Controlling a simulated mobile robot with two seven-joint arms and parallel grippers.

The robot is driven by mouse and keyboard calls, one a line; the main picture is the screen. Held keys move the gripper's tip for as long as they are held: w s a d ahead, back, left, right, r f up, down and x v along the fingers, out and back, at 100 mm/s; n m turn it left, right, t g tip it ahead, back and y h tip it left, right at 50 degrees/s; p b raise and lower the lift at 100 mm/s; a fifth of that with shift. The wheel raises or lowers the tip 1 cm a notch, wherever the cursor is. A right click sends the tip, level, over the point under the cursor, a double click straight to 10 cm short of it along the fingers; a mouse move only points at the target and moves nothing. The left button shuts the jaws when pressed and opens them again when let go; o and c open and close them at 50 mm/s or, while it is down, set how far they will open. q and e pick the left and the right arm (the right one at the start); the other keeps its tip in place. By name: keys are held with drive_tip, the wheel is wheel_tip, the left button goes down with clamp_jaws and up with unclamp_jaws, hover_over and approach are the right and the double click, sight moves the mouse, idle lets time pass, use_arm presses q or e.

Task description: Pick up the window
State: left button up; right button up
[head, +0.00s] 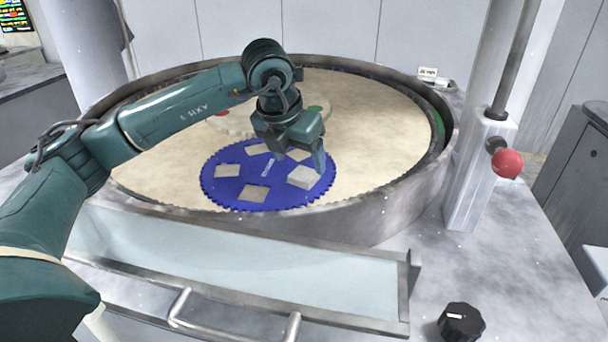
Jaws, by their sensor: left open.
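A blue toothed disc (226,195) lies on the beige round platen (385,135). It has several pale square spots. A thicker pale square piece (303,177) at the disc's right side looks like the window; I cannot be sure of its name. My left gripper (301,163) points down over the disc's right part, just above and behind this piece. Its fingers are apart and nothing shows between them. The gripper hides part of the disc. I cannot tell whether a finger touches the piece. My right gripper is not in view.
A raised metal rim (400,205) surrounds the platen. A pale trough (250,262) with a handle (235,333) lies in front. A post (482,175) with a red ball knob (507,164) stands right. A black knob (461,322) sits front right.

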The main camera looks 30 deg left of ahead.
sight(303, 175)
use_arm(q)
drive_tip(key=p+x, duration=0.1)
drive_tip(key=x, duration=0.3)
drive_tip(key=shift+w+a+f, duration=0.1)
drive_tip(key=shift+w+f, duration=0.05)
drive_tip(key=shift+f, duration=0.15)
drive_tip(key=shift+f, duration=0.2)
drive_tip(key=c, duration=1.1)
